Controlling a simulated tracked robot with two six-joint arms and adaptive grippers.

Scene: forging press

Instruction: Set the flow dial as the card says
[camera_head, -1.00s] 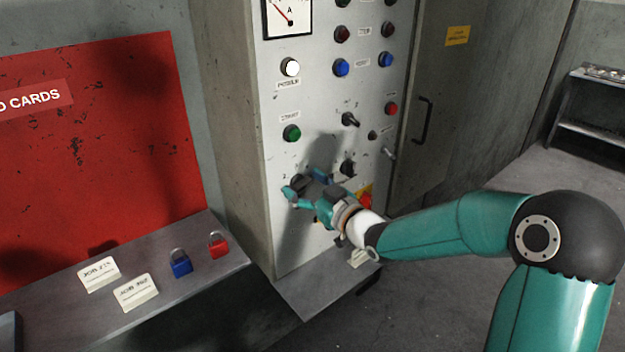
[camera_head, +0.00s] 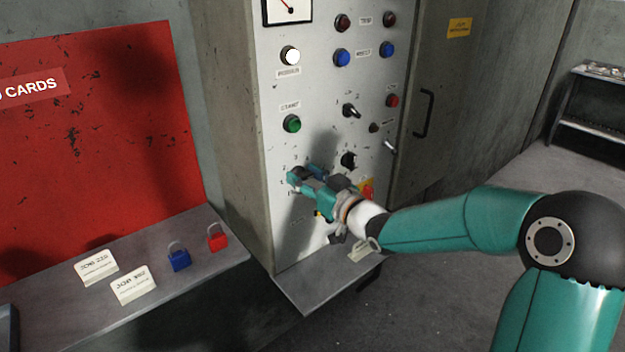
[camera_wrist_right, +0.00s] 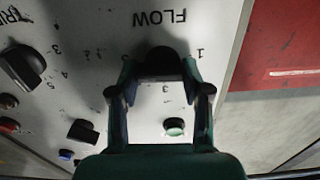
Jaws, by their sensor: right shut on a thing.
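The flow dial is a dark round knob low on the left of the grey control panel (camera_head: 327,110). In the right wrist view the dial (camera_wrist_right: 162,62) sits under an upside-down FLOW label (camera_wrist_right: 160,18), with a 1 and a 3 readable around it. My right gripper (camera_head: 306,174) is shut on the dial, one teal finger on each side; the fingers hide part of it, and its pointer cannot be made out. Two cream job cards (camera_head: 97,267) (camera_head: 133,285) stand on the shelf at left; their small print is unreadable. My left gripper is not in view.
Other switches (camera_head: 351,110), (camera_head: 348,160) and a green button (camera_head: 292,123) are close to the gripper. A blue padlock (camera_head: 179,257) and a red padlock (camera_head: 218,237) stand on the shelf (camera_head: 60,325). A ledge (camera_head: 310,290) juts out below the panel.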

